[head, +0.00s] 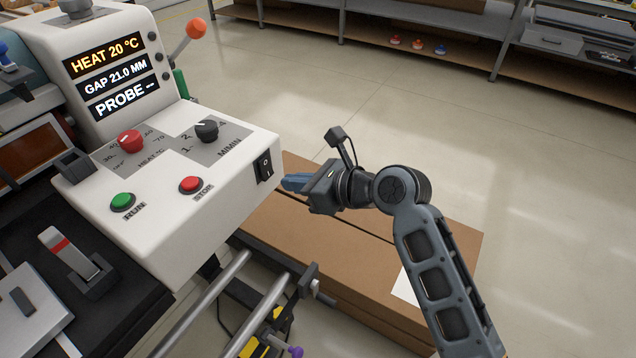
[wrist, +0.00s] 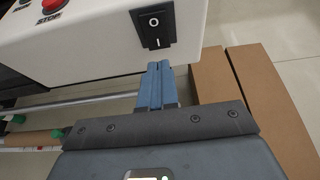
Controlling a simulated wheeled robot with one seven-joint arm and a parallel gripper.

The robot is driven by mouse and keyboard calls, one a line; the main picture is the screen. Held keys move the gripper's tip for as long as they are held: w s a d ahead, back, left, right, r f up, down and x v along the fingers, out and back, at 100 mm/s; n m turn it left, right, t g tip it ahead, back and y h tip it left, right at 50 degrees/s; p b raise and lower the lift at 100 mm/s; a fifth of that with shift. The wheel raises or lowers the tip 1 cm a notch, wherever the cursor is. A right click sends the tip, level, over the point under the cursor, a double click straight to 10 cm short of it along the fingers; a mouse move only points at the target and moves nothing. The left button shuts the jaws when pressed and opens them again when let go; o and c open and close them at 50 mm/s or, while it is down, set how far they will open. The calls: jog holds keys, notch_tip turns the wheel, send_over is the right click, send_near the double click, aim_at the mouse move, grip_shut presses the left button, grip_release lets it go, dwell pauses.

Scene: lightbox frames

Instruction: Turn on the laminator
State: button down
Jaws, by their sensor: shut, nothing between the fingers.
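The laminator (head: 215,215) is a white machine on the left of the head view. Its display reads HEAT 20 °C, GAP 21.0 MM and PROBE --. A black rocker switch (head: 265,167) marked O and I is on its right side face; it also shows in the wrist view (wrist: 153,28). The green RUN button (head: 122,201), red STOP button (head: 191,184), red heat knob (head: 130,140) and black speed knob (head: 207,131) are on the sloped panel. My gripper (head: 285,183) is shut and empty. Its blue fingertips (wrist: 158,66) appear just below the switch; contact cannot be told.
Flat brown cardboard boxes (head: 400,245) lie below my arm. Metal rails (head: 205,305) run under the laminator's front. An orange-ended lever (head: 195,28) sticks up behind the panel. Shelves (head: 400,60) stand at the back, with clear floor (head: 310,90) before them.

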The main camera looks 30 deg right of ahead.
aim_at(268, 170)
jog(key=shift+w+a+f, duration=0.1)
jog(key=shift+w+a, duration=0.3)
jog(key=shift+w, duration=0.35)
jog(key=shift+w+a+f, duration=0.1)
jog(key=shift+w+a, duration=0.25)
jog(key=shift+w, duration=0.35)
jog(key=shift+w, duration=0.15)
jog(key=shift+r, duration=0.15)
jog(key=shift+a+r+p, duration=0.1)
jog(key=shift+r+p, duration=0.7)
jog(key=shift+p, duration=0.4)
jog(key=shift+f, duration=0.1)
